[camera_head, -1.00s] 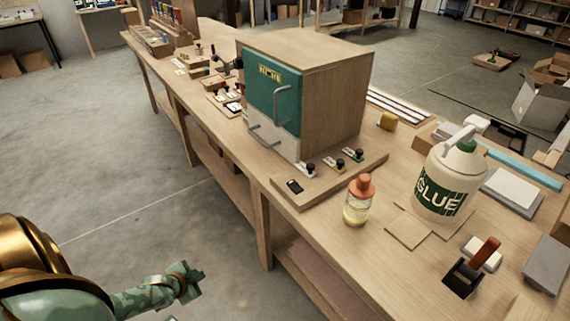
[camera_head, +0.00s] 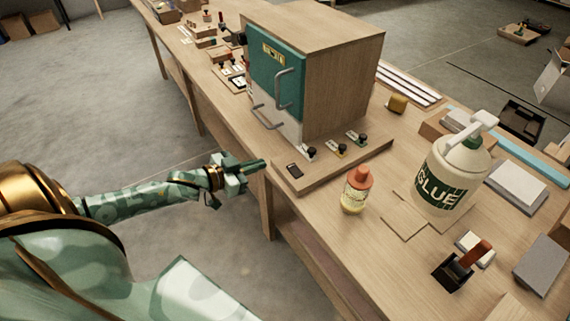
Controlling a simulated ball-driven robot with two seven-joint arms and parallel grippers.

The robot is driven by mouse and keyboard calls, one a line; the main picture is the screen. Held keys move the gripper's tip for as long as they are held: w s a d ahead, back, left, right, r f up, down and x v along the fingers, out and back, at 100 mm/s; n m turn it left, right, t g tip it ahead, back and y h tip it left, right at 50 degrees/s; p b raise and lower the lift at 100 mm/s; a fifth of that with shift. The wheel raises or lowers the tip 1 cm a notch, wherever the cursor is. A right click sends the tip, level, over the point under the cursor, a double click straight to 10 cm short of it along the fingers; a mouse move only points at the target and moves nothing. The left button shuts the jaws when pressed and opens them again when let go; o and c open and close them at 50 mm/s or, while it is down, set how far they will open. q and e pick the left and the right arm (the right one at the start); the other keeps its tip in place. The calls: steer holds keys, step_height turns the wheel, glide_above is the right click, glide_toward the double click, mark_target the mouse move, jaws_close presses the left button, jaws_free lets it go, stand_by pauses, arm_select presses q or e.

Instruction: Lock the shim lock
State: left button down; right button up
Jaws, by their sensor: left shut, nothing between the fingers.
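A wooden cabinet (camera_head: 345,85) with a teal door (camera_head: 275,80) and grey handles stands on a wooden base board (camera_head: 330,172) on the bench. Three small fittings with black knobs sit along the board: a left one (camera_head: 307,152), a middle one (camera_head: 338,148) and a right one (camera_head: 358,138). A small dark plate (camera_head: 293,170) lies near the board's front corner. I cannot tell which fitting is the shim lock. My left gripper (camera_head: 260,165) is shut and empty, just left of the board's front corner, by the bench edge. My right gripper is not in view.
An orange-capped bottle (camera_head: 356,190) and a large glue jug (camera_head: 450,177) stand right of the board. A black tool with a red handle (camera_head: 462,265) lies nearer the front.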

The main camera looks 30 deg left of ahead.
arm_select(q)
steer(key=b, duration=0.2)
glide_above(285, 172)
steer(key=shift+s+d+f, duration=0.1)
steer(key=shift+s+f, duration=0.05)
steer(key=shift+f, duration=0.45)
steer(key=shift+s+f, duration=0.1)
steer(key=shift+f, duration=0.5)
steer(key=f, duration=0.1)
steer(key=f+b, duration=0.1)
steer(key=shift+w+f, duration=0.25)
steer(key=shift+f, duration=0.8)
steer(key=shift+a+f+n, duration=0.2)
steer(key=shift+f+n, duration=0.15)
steer(key=shift+n, duration=0.05)
steer(key=r+p, duration=0.5)
steer(key=shift+w+a+r, duration=0.1)
steer(key=shift+a, duration=0.15)
steer(key=f+v, duration=0.1)
steer(key=v, duration=0.8)
steer(key=shift+s+a, duration=0.3)
steer(key=shift+a, duration=0.15)
